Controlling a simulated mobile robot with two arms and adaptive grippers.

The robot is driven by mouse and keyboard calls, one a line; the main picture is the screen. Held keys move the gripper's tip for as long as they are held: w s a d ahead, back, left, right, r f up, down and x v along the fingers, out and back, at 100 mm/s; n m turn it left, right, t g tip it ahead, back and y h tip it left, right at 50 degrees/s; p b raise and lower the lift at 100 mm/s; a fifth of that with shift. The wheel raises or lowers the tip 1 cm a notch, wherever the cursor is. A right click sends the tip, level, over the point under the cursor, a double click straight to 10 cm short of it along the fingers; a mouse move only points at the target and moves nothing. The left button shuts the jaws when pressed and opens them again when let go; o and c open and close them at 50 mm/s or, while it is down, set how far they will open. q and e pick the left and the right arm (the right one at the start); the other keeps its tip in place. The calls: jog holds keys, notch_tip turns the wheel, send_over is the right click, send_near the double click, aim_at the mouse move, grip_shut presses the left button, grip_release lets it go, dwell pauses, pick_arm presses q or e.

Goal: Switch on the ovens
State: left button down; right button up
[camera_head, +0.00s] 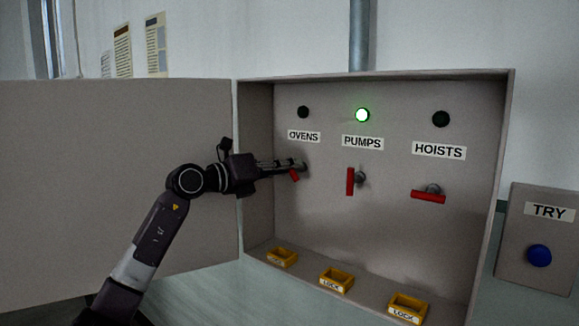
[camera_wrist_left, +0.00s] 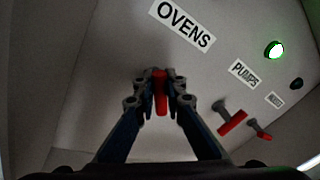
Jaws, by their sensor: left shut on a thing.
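The ovens switch has a red handle (camera_head: 295,176), mostly hidden by my gripper in the head view; the part that shows looks tilted. It sits under the OVENS label (camera_head: 304,136), and the lamp above it (camera_head: 303,112) is dark. My left gripper (camera_head: 299,165) is shut on this handle. In the left wrist view the red ovens handle (camera_wrist_left: 160,92) stands between the two fingers (camera_wrist_left: 160,100), with the OVENS label (camera_wrist_left: 186,24) above. My right gripper is not in view.
The pumps handle (camera_head: 351,181) is vertical under a lit green lamp (camera_head: 362,115). The hoists handle (camera_head: 428,196) is horizontal under a dark lamp (camera_head: 440,119). Yellow lock trays (camera_head: 337,281) line the cabinet floor. The open door (camera_head: 110,190) is at left; a TRY box with a blue button (camera_head: 539,255) is at right.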

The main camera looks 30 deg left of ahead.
pick_arm(q)
jog(key=m+p, duration=0.1)
jog(key=m, duration=0.1)
jog(key=m+p, duration=0.1)
jog(key=m, duration=0.1)
jog(key=shift+d+r+g+y, duration=0.2)
jog(key=shift+g+y, duration=0.1)
jog(key=shift+g, duration=0.1)
jog(key=shift+d+f+m+y+p, duration=0.15)
jog(key=shift+m+y+p, duration=0.35)
jog(key=shift+m, duration=0.7)
jog(key=c, duration=2)
grip_release()
jog(key=shift+o, duration=0.2)
jog(key=shift+s, duration=0.1)
jog(key=v, duration=0.7)
jog(key=shift+s+r, duration=0.2)
